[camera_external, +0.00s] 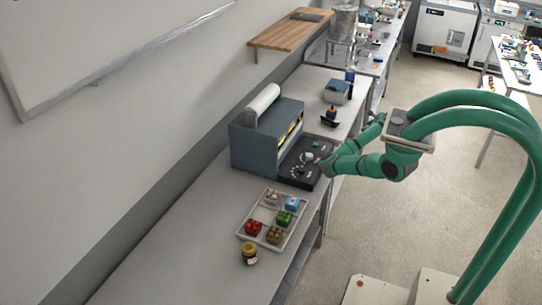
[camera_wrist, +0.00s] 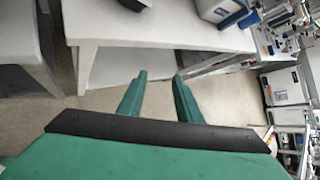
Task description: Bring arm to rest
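My green arm (camera_external: 395,163) is folded, with its elbow close to the bench edge by the black tray. In the wrist view my gripper (camera_wrist: 160,76) shows two green fingers standing apart, with nothing between them. Pale floor and the white bench lie beyond the fingers. In the external view the end of the arm is small and partly hidden behind my arm links, so the fingers cannot be made out there.
The long bench (camera_external: 185,255) carries a grey-blue box (camera_external: 255,150) with a white roll, a black tray (camera_external: 304,180), a compartment tray (camera_external: 241,234) of coloured items and a yellow-lidded jar (camera_external: 249,254). Open floor (camera_external: 350,235) lies to the right.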

